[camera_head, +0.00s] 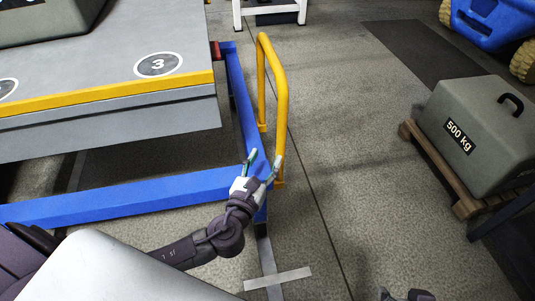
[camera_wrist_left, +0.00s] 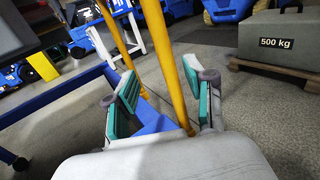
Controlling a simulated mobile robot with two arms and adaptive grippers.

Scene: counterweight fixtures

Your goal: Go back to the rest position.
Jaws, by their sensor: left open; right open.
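My left gripper (camera_head: 264,160) is open, its two teal-lined fingers spread beside the lower end of a yellow handle rail (camera_head: 270,75) on a blue frame. In the left wrist view the left gripper (camera_wrist_left: 158,85) shows nothing held. The yellow rail (camera_wrist_left: 166,62) appears between and beyond the fingers there; I cannot tell whether they touch it.
The blue frame (camera_head: 130,200) carries a grey platform with a yellow edge and a marked 3 (camera_head: 158,64). A grey 500 kg weight (camera_head: 480,130) sits on a wooden pallet (camera_head: 440,170) at the right. A blue wheeled machine (camera_head: 490,20) stands behind. The floor between is clear.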

